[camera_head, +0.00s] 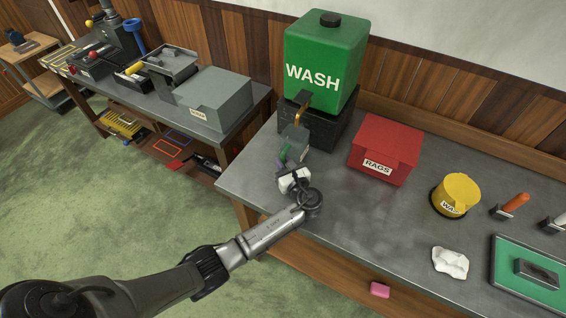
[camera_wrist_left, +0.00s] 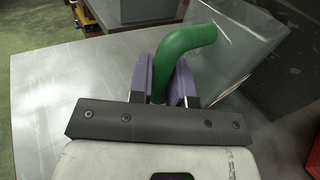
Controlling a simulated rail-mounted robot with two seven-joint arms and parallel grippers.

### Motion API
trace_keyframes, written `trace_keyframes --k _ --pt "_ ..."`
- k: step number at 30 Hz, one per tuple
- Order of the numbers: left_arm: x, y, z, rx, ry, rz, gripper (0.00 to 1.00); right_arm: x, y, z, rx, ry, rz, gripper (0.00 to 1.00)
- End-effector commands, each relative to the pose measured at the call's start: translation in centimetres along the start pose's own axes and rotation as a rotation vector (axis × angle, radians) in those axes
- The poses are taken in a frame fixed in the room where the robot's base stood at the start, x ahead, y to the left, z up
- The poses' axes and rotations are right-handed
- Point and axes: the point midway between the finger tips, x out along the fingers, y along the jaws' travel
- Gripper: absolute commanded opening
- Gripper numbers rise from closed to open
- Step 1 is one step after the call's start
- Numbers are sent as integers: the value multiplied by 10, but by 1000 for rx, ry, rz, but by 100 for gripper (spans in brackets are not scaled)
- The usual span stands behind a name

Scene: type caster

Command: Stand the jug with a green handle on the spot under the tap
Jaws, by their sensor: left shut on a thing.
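The jug (camera_head: 296,141) is clear grey with a green handle (camera_head: 284,153). In the head view it is just below the brass tap (camera_head: 300,112) of the green WASH tank (camera_head: 325,62), in front of the tank's black stand (camera_head: 325,128). My left gripper (camera_head: 289,160) is shut on the handle, on the near side of the jug. In the left wrist view the green handle (camera_wrist_left: 182,52) is between the purple finger pads, with the clear jug wall (camera_wrist_left: 238,42) beyond. The spot is hidden, and I cannot tell whether the jug's base touches the bench. My right gripper is out of view.
The red RAGS box (camera_head: 385,150) is right of the stand on the grey bench (camera_head: 345,205). A yellow tin (camera_head: 456,194), a white cloth (camera_head: 450,262) and a green tray (camera_head: 515,262) are farther right. A second bench with a grey box (camera_head: 213,98) stands left, across a gap.

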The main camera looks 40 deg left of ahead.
Motion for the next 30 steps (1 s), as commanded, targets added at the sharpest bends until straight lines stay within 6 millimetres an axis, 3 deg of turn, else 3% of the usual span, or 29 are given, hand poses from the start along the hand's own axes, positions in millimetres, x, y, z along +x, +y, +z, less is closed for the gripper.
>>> trace_keyframes --k 3,4,12,21,30 --pt "0 0 -3 -1 0 0 0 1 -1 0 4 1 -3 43" --pt "0 0 -3 -1 0 0 20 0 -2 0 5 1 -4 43" --pt "0 0 -3 0 0 0 44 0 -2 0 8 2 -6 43" --pt "0 0 2 0 0 0 44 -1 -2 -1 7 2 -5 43" --pt "-50 0 1 0 3 -3 44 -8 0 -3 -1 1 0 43"
